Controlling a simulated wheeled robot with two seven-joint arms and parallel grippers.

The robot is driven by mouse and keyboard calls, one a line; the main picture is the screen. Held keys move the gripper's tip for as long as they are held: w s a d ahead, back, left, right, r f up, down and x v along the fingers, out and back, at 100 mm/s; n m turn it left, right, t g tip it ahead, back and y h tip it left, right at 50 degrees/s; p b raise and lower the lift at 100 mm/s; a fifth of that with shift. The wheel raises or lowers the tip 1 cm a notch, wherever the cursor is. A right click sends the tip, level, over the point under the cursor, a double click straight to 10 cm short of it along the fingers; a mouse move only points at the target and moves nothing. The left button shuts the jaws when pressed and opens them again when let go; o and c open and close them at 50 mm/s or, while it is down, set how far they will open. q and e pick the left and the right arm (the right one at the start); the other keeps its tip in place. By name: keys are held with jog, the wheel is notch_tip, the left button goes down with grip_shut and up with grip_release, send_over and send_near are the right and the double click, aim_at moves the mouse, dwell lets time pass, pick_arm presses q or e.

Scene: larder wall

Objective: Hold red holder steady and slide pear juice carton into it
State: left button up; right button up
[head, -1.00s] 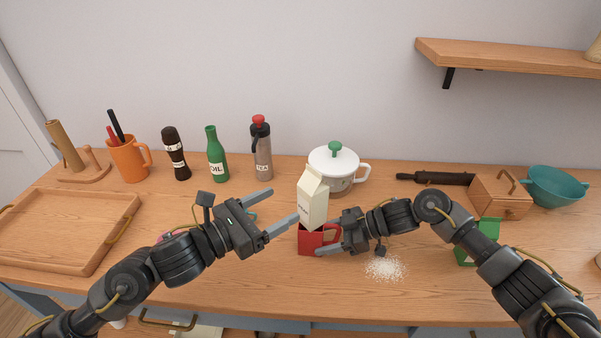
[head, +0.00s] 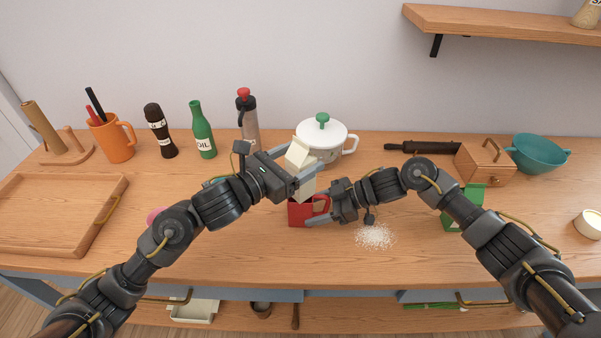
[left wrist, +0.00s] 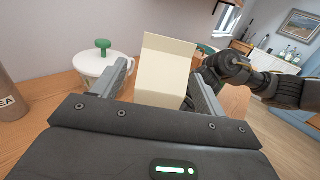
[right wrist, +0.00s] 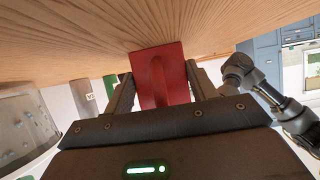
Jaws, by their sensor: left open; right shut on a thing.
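The cream pear juice carton (head: 299,156) stands in the red holder (head: 300,213), its lower part hidden by the holder's wall. I cannot tell how deep it sits. My left gripper (head: 305,178) is open, with its fingers on either side of the carton; the carton also shows between them in the left wrist view (left wrist: 163,75). My right gripper (head: 318,206) is shut on the red holder at its handle side; the holder fills the gap between the fingers in the right wrist view (right wrist: 160,75).
A white lidded pot (head: 322,137) stands just behind the carton. Spilled white grains (head: 375,236) lie right of the holder. A green box (head: 460,208) is near my right arm. A wooden tray (head: 60,250) lies at the left.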

pick_arm(q)
jog(key=x, duration=0.3)
jog(key=shift+s+a, duration=0.1)
jog(key=c, duration=1.4)
notch_tip(320, 180, up, 11)
jog(key=shift+f, duration=0.2)
jog(key=w+f+m+g+h, duration=0.2)
jog(key=w+m+g+h, duration=0.1)
jog(key=w+g, duration=0.1)
jog(key=s+m+g, duration=0.1)
jog(key=g, duration=0.1)
jog(key=s+f+m+g+h, duration=0.1)
jog(key=s+m+g, duration=0.1)
jog(key=g, duration=0.1)
jog(key=s+f+m+g, duration=0.1)
jog(key=m+g, duration=0.1)
jog(key=g, duration=0.1)
jog(key=shift+s+h, duration=0.25)
jog(key=shift+h, duration=0.05)
jog(key=shift+s+d+r+m+g, duration=0.25)
jog(key=shift+s+m+g, duration=0.15)
jog(key=shift+m+g, duration=0.1)
